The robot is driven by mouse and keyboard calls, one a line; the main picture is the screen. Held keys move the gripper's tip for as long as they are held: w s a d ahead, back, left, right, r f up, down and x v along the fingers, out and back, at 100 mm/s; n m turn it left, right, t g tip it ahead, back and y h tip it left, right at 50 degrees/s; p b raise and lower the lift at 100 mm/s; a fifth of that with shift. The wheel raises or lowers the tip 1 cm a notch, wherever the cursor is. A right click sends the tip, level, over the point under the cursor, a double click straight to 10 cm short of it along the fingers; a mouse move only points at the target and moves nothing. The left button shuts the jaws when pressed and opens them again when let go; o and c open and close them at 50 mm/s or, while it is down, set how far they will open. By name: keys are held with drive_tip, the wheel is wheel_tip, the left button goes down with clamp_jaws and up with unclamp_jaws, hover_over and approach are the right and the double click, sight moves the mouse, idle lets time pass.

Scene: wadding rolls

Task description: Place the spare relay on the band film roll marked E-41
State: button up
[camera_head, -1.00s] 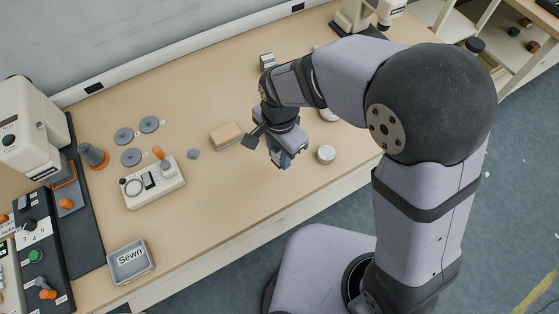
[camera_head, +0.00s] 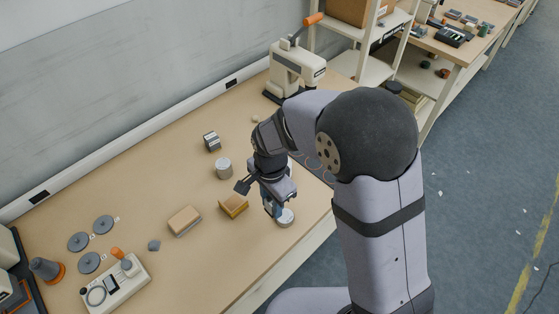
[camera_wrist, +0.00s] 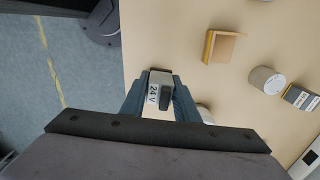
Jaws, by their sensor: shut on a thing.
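My gripper (camera_wrist: 160,100) is shut on a small grey relay with a white "24 V" label (camera_wrist: 153,96). In the head view my gripper (camera_head: 273,206) points down, close to a pale round roll (camera_head: 285,217) near the table's front edge. Part of that roll (camera_wrist: 205,114) shows beside the right finger in the wrist view; the rest is hidden. I cannot tell whether the relay touches it. A second pale roll (camera_head: 224,168) stands farther back, also in the wrist view (camera_wrist: 267,81). I cannot read E-41 on either roll.
A small labelled box (camera_head: 212,141) and an orange-handled press (camera_head: 295,68) stand farther back. Grey discs (camera_head: 79,242) and a meter (camera_head: 116,286) are at left.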

drive_tip(key=shift+m, duration=0.8)
drive_tip(key=w+d+r, duration=0.1)
drive_tip(key=w, duration=0.3)
drive_tip(key=w+d+r+p, duration=0.1)
drive_tip(key=w, duration=0.4)
drive_tip(key=w+r, duration=0.1)
drive_tip(key=w, duration=0.4)
drive_tip(key=shift+d, duration=0.4)
wheel_tip(320, 180, up, 7)
drive_tip(key=w+n, duration=0.2)
drive_tip(key=shift+w+a+f+n, duration=0.15)
drive_tip(key=shift+w+a+n, duration=0.25)
drive_tip(key=shift+f+p, duration=1.75)
drive_tip(key=shift+f, duration=3.25)
drive_tip(key=shift+f, duration=0.15)
